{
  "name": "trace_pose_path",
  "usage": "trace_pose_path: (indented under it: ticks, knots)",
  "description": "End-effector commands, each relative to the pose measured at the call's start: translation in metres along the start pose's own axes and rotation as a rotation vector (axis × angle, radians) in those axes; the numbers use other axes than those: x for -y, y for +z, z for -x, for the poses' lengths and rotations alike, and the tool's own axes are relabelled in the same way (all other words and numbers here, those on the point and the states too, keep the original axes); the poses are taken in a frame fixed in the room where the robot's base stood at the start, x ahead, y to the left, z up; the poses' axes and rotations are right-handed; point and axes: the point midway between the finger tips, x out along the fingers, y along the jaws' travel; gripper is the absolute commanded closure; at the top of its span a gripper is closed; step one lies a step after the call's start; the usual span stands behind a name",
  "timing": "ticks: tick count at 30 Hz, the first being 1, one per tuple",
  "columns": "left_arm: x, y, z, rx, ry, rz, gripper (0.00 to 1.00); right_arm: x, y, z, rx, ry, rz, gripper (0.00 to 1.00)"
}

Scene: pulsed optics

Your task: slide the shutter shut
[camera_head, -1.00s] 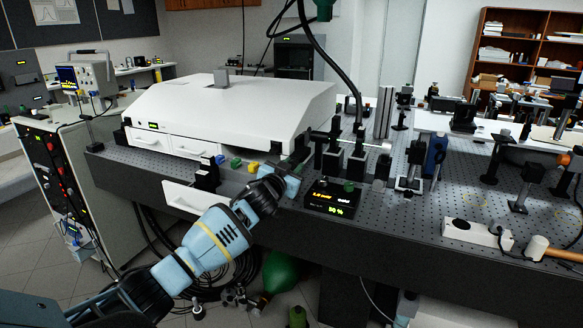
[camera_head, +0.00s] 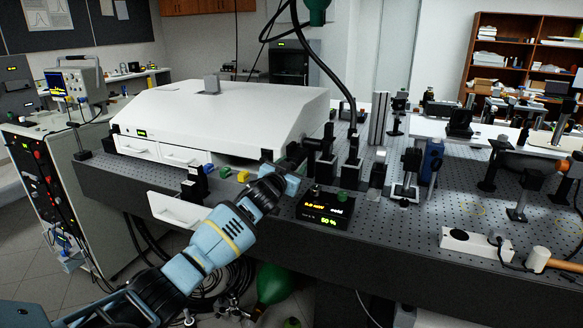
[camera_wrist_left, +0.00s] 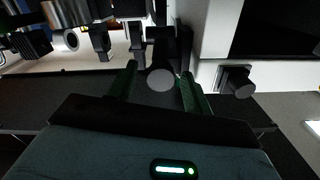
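I cannot surely single out the shutter; in the head view my gripper hides the spot by the black mounts (camera_head: 325,160). My right gripper is not in view.
A black controller (camera_head: 325,211) with a lit display sits just right of my gripper. Small coloured blocks (camera_head: 243,176) lie to its left. Posts and optics mounts (camera_head: 409,170) crowd the perforated table (camera_head: 400,222) to the right.

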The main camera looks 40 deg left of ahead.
Motion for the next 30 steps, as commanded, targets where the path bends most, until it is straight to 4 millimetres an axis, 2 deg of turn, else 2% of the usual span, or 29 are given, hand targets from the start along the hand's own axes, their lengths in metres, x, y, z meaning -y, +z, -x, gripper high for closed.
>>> trace_pose_path:
  ticks: [8,24,30]
  knots:
    - [0.000,0.001,0.004,0.001,0.000,-0.001,0.50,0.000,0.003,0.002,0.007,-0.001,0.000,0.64]
    - [-0.001,0.000,0.065,0.000,0.002,-0.001,0.50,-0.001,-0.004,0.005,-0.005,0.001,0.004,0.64]
    - [0.000,0.000,0.076,0.000,0.000,-0.001,0.50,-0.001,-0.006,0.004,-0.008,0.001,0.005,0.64]
